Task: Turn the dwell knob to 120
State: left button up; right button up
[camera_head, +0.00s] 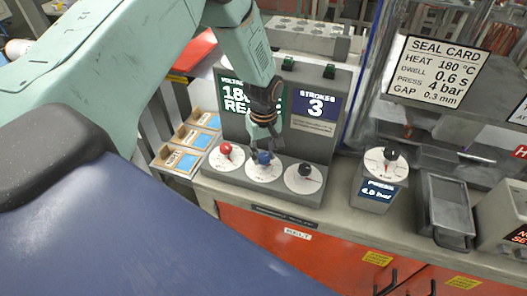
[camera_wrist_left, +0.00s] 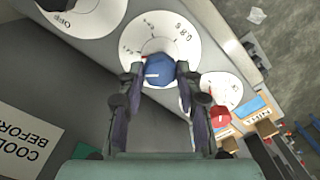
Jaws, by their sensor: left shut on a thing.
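A grey control panel (camera_head: 240,187) carries three knobs on white round dials. The red knob (camera_head: 225,149) is at the left, the blue knob (camera_head: 264,157) in the middle and the black knob (camera_head: 305,170) at the right. My left gripper (camera_head: 265,148) reaches down from above to the blue knob. In the left wrist view its two fingers (camera_wrist_left: 158,75) are shut on the blue knob (camera_wrist_left: 159,70), one on each side. My right gripper is not in view.
The green-lit screen (camera_head: 236,95) is partly hidden by my arm; the other screen (camera_head: 316,106) reads STROKES 3. A press unit (camera_head: 376,195) with its own black knob stands to the right, beside a metal tray (camera_head: 446,210). Labelled bins (camera_head: 188,143) stand left.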

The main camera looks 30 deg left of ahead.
pick_arm(q)
jog(key=m, duration=0.3)
jog(key=shift+w+r+m, duration=0.1)
jog(key=shift+w+m, duration=0.1)
jog(key=shift+m, duration=0.2)
jog(key=m, duration=0.3)
jog(key=shift+m, duration=0.3)
jog(key=m+b, duration=0.1)
jog(key=m, duration=0.2)
jog(key=shift+m, duration=2.2)
jog(key=o, duration=1.2)
jog(key=shift+s+d, duration=0.1)
jog(key=shift+s, duration=0.05)
jog(key=shift+c, duration=0.2)
